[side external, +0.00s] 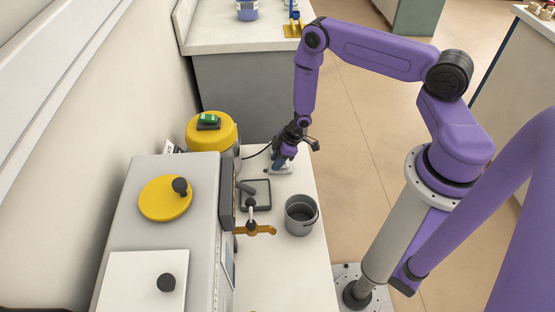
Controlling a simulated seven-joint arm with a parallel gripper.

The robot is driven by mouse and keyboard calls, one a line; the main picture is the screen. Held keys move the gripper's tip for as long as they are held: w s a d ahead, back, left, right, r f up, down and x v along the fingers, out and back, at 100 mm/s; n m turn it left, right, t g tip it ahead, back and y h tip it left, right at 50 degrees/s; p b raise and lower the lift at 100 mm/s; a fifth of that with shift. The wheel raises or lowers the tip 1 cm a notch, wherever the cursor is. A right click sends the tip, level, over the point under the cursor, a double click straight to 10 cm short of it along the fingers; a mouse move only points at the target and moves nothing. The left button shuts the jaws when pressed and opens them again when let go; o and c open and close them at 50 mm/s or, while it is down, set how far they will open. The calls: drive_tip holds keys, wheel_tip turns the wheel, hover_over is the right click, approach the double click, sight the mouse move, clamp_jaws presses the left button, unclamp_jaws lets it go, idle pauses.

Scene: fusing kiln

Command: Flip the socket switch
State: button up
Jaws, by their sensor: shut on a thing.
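The socket (287,171) is a small pale block on the white counter, behind the dark tray and largely covered by my gripper. My gripper (279,161) points down over it, shut on a small blue-grey part at the socket. The part is too small and too hidden to tell whether it is a plug or the switch. A black cord (258,153) runs from the left to this spot. The switch itself and its position cannot be made out.
Left of the socket stands a yellow-lidded drum (226,133). The grey kiln (142,225) fills the left front. A dark square tray (262,196), an orange-brown handle (256,230) and a grey pot (301,214) are nearer. The front counter (282,279) is clear.

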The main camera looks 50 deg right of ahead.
drive_tip(key=shift+w+a+f+g+h, duration=0.1)
drive_tip(key=shift+w+a+g+h, duration=0.15)
drive_tip(key=shift+g+h, duration=0.95)
drive_tip(key=o, duration=1.1)
drive_tip(key=shift+c, duration=0.2)
wheel_tip(320, 180, up, 12)
drive_tip(key=s, duration=0.1)
drive_tip(key=shift+d, duration=0.45)
drive_tip(key=shift+f, duration=0.1)
